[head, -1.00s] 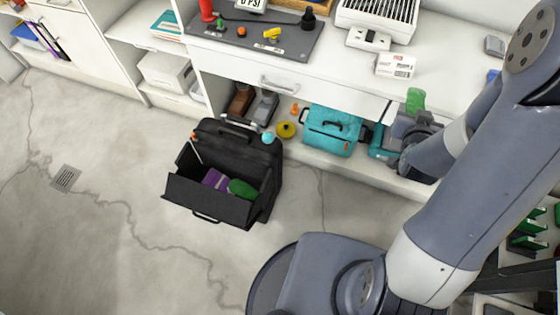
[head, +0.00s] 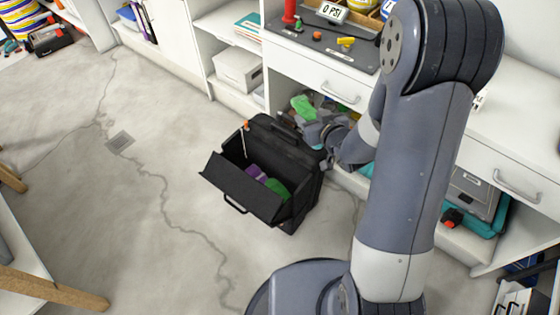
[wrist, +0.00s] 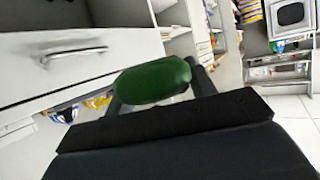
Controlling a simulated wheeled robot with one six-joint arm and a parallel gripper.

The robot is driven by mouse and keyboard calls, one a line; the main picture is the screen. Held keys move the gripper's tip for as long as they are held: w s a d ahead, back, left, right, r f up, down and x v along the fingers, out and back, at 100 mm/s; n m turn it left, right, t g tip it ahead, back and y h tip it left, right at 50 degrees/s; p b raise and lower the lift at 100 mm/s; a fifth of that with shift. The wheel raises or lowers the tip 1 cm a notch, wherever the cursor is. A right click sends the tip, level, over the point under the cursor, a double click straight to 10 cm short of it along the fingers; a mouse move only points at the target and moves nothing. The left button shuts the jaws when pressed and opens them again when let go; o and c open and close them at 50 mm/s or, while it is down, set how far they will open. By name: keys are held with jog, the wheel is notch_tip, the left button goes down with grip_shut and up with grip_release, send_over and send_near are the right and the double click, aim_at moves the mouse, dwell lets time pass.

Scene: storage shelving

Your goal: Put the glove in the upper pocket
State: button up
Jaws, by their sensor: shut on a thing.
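My gripper (head: 312,122) is shut on a green thing, which I take to be the glove (head: 302,106). It also shows in the wrist view as a rounded dark green shape (wrist: 155,82) between the fingers. My gripper is above the right back side of a black upright case (head: 308,172). A front pocket of the case is folded open (head: 240,187). A purple item (head: 257,172) and another green item (head: 277,188) lie inside it. The glove is apart from the open pocket. I cannot tell which pocket is the upper one.
The white workbench (head: 318,82) with drawers stands behind the case. A white box (head: 238,70) is on a shelf to the left. My arm covers part of the bench.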

jog(key=a+f+n+g+y+b, duration=0.2)
jog(key=a+f+n+y+b, duration=0.1)
jog(key=f+b, duration=0.6)
jog(key=a+f+n+g+y+b, duration=0.2)
jog(key=f+b, duration=0.7)
jog(key=f, duration=0.6)
jog(key=shift+s+a+f+n+y+b, duration=0.35)
jog(key=shift+a+n, duration=0.25)
jog(key=shift+a, duration=0.55)
jog(key=o, duration=1.1)
jog(key=shift+c, duration=0.2)
jog(key=shift+r, duration=0.15)
notch_tip(320, 180, up, 14)
jog(key=p, duration=1.3)
